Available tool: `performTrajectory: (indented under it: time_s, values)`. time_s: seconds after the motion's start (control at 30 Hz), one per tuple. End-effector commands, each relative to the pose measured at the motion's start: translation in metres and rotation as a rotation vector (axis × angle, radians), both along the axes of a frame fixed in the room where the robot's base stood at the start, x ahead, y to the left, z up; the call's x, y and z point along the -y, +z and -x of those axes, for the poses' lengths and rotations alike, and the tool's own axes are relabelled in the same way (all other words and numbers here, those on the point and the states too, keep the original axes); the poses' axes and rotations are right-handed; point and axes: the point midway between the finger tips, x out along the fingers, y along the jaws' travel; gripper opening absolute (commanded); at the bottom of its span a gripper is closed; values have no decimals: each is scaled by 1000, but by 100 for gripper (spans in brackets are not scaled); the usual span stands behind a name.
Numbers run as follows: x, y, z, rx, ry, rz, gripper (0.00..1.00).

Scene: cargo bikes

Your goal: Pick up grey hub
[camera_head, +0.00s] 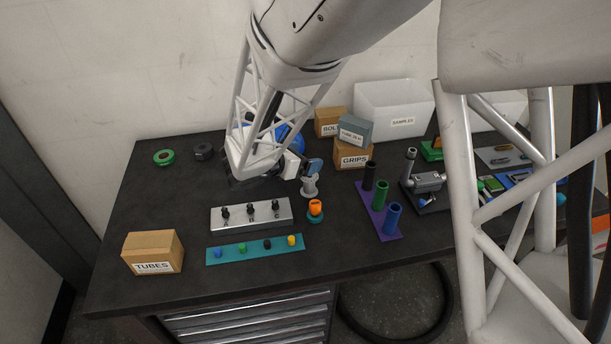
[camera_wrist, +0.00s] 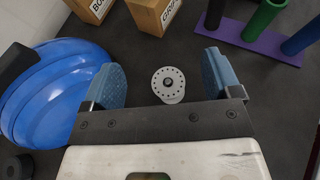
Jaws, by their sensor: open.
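The grey hub (camera_head: 310,187) stands upright on the dark bench, just below my gripper in the head view. In the wrist view the grey hub (camera_wrist: 169,85) shows from above as a round flange with a ring of small holes and a dark centre. My gripper (camera_wrist: 165,75) is open, with a blue pad on each side of the hub in that view. The hub appears between the pads, nothing is held, and I cannot tell whether the fingertips are at its height. In the head view one blue fingertip shows; my arm hides most of my gripper.
A blue helmet-like object (camera_wrist: 58,90) lies left of my gripper. Cardboard boxes (camera_head: 352,154) stand behind. A purple strip (camera_head: 393,232) with upright tubes is at right. An orange-topped piece (camera_head: 315,209) and a silver block (camera_head: 250,214) with black knobs stand in front.

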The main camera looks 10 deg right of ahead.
Motion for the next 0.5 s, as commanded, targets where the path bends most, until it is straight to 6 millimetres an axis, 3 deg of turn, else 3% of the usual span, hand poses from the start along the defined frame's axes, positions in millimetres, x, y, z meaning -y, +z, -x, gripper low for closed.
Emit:
performTrajectory:
  time_s: [0.17, 0.5]
  values:
    - [0, -3, 0, -1, -1, -1, 84]
    - [0, -30, 0, -1, -1, -1, 84]
